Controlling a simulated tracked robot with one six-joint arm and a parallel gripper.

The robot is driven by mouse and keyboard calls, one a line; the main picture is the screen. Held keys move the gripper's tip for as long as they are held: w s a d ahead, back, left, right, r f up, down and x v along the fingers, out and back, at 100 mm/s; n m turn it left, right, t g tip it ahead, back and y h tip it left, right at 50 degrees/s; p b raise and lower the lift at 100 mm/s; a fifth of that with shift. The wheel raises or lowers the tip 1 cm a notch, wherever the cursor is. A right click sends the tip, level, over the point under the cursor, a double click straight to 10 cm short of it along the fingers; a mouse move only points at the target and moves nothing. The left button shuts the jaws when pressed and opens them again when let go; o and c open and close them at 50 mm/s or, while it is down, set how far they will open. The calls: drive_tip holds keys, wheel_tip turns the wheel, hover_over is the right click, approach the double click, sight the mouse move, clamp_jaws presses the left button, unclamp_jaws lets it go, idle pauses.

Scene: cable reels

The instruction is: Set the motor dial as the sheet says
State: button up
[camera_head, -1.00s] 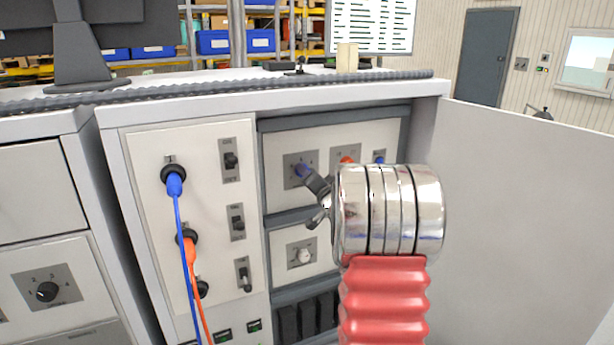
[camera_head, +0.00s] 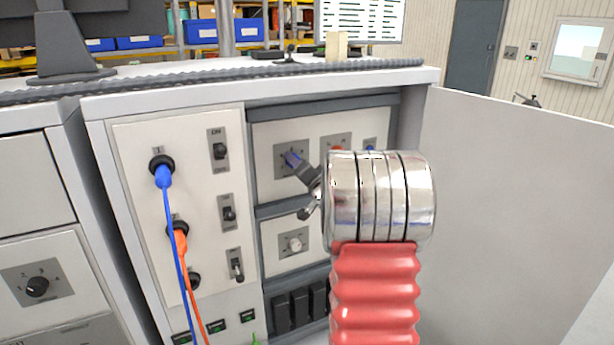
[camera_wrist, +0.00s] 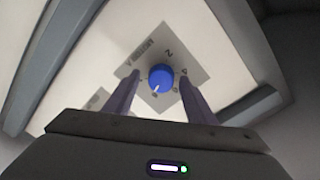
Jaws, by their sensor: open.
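A blue dial (camera_wrist: 161,78) with a white pointer line sits on a grey square plate (camera_wrist: 160,50) in the wrist view. My gripper (camera_wrist: 159,80) is open, one finger on each side of the dial; contact cannot be told. In the head view my gripper (camera_head: 297,164) reaches the upper inner panel and partly hides this plate (camera_head: 281,155). A white sheet (camera_head: 360,18) stands behind the cabinet, its text too small to read.
A red knob (camera_head: 336,149) and a small blue one (camera_head: 370,144) are right of the dial; a white knob (camera_head: 294,244) is below. Blue (camera_head: 172,225) and orange (camera_head: 189,270) cables hang left. An open door panel (camera_head: 510,190) bounds the right.

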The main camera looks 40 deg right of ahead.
drive_tip(key=v, duration=1.3)
drive_tip(key=shift+s, duration=0.2)
drive_tip(key=shift+a, duration=0.15)
drive_tip(key=s+a+n+g, duration=0.2)
drive_tip(key=a+n+g, duration=0.1)
drive_tip(key=a, duration=0.7)
drive_tip(key=s+a+n+g, duration=0.2)
drive_tip(key=a+n+g, duration=0.1)
drive_tip(key=a, duration=0.7)
drive_tip(key=s+a+f+n+g+y, duration=0.2)
drive_tip(key=s+a+f+n, duration=0.1)
drive_tip(key=s+a, duration=0.6)
drive_tip(key=s+a+f+n+g+y, duration=0.3)
drive_tip(key=s+a+n, duration=0.2)
drive_tip(key=s+a, duration=0.4)
drive_tip(key=shift+a+y, duration=0.3)
drive_tip(key=shift+a, duration=0.65)
